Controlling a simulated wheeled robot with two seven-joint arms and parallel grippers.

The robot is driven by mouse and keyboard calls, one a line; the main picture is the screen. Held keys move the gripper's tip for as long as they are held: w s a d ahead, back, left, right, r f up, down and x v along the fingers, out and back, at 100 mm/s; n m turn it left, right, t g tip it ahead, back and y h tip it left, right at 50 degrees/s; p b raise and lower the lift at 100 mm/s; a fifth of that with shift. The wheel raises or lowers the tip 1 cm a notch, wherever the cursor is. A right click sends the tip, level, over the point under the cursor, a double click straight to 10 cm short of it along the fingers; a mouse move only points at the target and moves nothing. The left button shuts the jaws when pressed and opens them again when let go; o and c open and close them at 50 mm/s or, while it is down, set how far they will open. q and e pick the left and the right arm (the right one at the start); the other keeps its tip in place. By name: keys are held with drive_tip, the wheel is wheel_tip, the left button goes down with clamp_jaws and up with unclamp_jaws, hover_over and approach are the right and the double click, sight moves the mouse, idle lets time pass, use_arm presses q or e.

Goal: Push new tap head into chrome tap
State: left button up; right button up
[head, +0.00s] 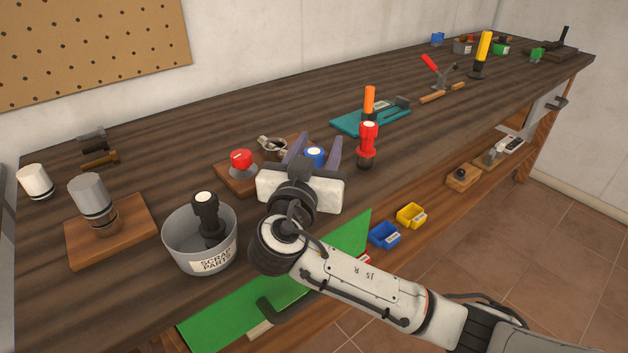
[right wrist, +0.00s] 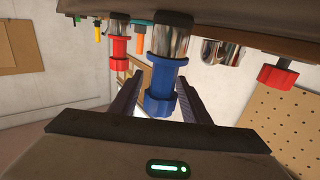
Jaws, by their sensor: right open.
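A blue tap head (head: 315,154) with a pale cap stands on the bench; in the right wrist view, upside down, the blue tap head (right wrist: 161,82) shows a chrome lower part. My right gripper (head: 318,139) is open, with one finger on each side of the blue head. It also shows in the right wrist view (right wrist: 158,84); I cannot tell whether the fingers touch it. A chrome tap (head: 271,146) sits on a wooden board beside a red knob (head: 241,161). A red tap head (head: 367,142) stands to the right. My left gripper is out of view.
A grey scrap parts bucket (head: 183,252) holds a black tap head (head: 207,215). A grey cylinder (head: 89,192) stands on a wooden block at the left. A teal holder (head: 352,120) and an orange handle (head: 369,99) are behind the red head. Bare bench lies behind the wooden board.

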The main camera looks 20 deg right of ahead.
drive_tip(key=c, duration=1)
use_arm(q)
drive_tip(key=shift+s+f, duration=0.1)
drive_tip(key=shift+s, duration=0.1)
use_arm(e)
clamp_jaws()
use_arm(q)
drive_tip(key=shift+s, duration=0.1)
use_arm(e)
wheel_tip(320, 180, up, 10)
